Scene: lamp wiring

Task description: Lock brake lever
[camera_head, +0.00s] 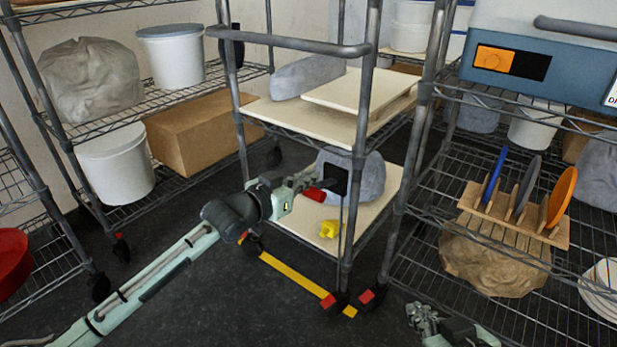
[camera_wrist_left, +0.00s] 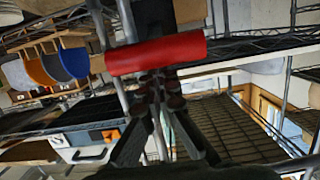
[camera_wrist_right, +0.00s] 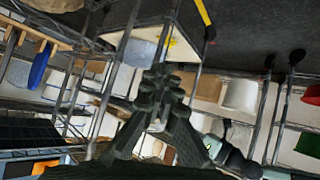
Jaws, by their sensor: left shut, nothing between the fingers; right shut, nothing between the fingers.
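A red cylindrical handle (camera_head: 314,195), which looks like the brake lever, sticks out from a black box (camera_head: 335,181) at the cart's lower level. In the left wrist view the red handle (camera_wrist_left: 156,53) lies across the picture just beyond the fingertips. My left gripper (camera_head: 307,182) is shut and empty right beside the handle; I cannot tell whether they touch. The left fingertips (camera_wrist_left: 162,85) are together. My right gripper (camera_head: 418,313) is shut and empty, low at the front right, away from the cart. Its closed fingers (camera_wrist_right: 161,82) show in the right wrist view.
The wheeled cart's lower shelf (camera_head: 376,204) holds a grey lump and a yellow piece (camera_head: 329,229). A yellow bar (camera_head: 292,279) and red caster pedals sit near the floor. Wire racks stand left and right; a wooden plate rack (camera_head: 510,218) is at right. Dark floor is free in front.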

